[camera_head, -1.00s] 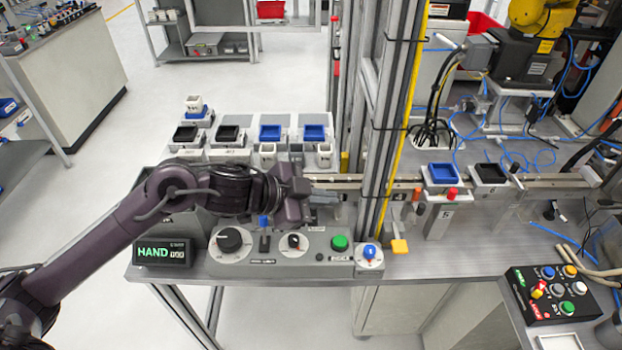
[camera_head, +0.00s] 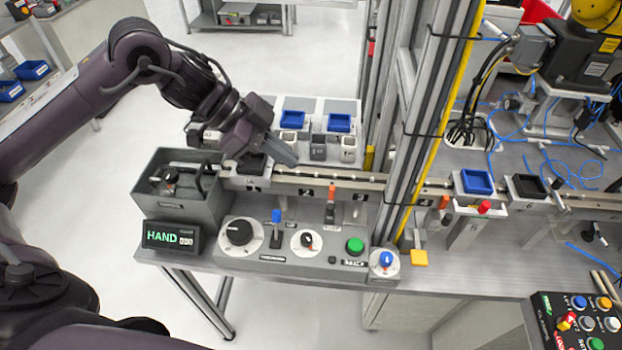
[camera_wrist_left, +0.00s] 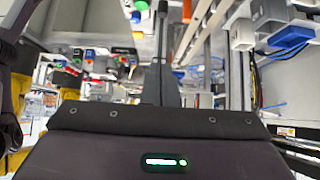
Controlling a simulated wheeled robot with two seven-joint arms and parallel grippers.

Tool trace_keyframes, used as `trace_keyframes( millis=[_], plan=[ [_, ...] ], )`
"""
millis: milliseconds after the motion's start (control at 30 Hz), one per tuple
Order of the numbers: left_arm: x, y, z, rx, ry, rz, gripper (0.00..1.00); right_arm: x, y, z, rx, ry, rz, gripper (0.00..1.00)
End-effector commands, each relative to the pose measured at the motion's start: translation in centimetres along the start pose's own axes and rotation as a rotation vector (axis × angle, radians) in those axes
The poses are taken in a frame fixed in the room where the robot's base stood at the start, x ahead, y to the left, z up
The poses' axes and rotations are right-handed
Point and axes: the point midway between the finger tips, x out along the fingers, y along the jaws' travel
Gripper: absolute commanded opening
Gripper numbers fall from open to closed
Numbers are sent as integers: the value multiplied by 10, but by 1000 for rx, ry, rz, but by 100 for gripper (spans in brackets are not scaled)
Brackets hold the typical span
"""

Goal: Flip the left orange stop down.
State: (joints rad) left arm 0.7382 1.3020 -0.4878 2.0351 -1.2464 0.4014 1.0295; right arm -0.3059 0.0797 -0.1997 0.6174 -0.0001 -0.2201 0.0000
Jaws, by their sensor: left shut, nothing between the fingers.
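The left orange stop (camera_head: 331,193) stands upright on a grey mount at the front of the rail, between the plates marked 2 and 3. An orange piece, probably this stop, also shows in the left wrist view (camera_wrist_left: 187,28). A second orange stop (camera_head: 444,201) is farther right, past the upright frame. My left gripper (camera_head: 291,157) is shut and empty above the rail, behind and to the left of the left stop and apart from it. Its fingers show in the left wrist view (camera_wrist_left: 161,62). My right gripper is not in view.
A control panel (camera_head: 280,262) with knobs, a blue-tipped lever (camera_head: 277,218) and a green button (camera_head: 355,245) lies in front of the rail. A grey bin (camera_head: 180,208) is at its left. The upright frame (camera_head: 405,110) with a yellow strip blocks the right.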

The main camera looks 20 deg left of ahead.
Motion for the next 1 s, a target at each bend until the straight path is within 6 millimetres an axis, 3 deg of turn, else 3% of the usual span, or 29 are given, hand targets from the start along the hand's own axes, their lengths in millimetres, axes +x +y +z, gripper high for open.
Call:
trace_keyframes(
  millis=[167, 500, 700, 1000],
  plan=[
    [24, 1, -2, -1, 2, 6, 0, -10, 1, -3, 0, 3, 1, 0],
    [96, 2, -3, -1, 3, 5, 0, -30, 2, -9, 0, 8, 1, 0],
    [116, 0, 20, -3, 0, 2, 0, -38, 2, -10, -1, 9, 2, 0],
    [124, 0, 28, 1, 0, 0, 0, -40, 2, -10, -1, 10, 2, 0]
  ],
)
